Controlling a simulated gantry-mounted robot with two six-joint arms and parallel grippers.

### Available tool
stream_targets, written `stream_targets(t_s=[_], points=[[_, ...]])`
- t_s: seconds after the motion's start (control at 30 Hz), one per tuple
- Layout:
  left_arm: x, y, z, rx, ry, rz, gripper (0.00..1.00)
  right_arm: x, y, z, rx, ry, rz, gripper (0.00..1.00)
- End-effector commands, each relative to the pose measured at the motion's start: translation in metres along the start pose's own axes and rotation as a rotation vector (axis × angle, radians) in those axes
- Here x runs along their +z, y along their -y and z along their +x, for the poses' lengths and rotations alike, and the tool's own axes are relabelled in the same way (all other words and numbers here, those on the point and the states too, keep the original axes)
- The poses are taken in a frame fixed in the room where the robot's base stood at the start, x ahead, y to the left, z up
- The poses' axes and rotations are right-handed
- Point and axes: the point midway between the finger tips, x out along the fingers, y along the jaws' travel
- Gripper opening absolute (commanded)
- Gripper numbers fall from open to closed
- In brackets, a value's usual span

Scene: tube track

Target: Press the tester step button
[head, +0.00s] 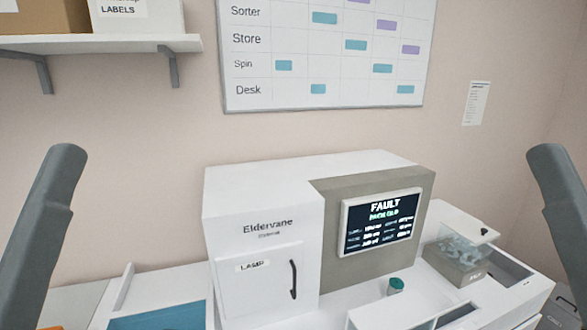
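A white and grey-brown machine marked "Eldervane" (262,185) stands in the middle against the wall. Its dark screen (380,222) shows "FAULT" above a green line and smaller text too blurred to read surely. A door labelled "LAMP" (240,272) with a dark vertical handle (293,279) is shut on its front left. I cannot make out a step button in this view. Grey parts of my arms rise at the left and right edges. Neither of my grippers shows.
A green-capped item (395,286) sits on the white surface below the screen. A clear-lidded box (455,265) stands to the right. A blue mat (160,317) lies at lower left. A shelf (100,44) and a schedule board (330,50) are on the wall.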

Motion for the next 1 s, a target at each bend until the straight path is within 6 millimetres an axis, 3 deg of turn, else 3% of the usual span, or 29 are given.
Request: stream_targets(t_s=[0.03, 0.2, 0.57, 1.0], points=[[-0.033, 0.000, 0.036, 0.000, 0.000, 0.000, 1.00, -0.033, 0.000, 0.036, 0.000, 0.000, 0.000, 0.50], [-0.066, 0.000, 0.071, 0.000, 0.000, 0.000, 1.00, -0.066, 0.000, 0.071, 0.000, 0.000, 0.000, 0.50], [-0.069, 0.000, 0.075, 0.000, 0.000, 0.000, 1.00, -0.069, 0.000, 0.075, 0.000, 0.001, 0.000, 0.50], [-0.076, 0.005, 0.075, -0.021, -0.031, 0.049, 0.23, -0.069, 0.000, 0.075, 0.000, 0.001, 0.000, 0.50]])
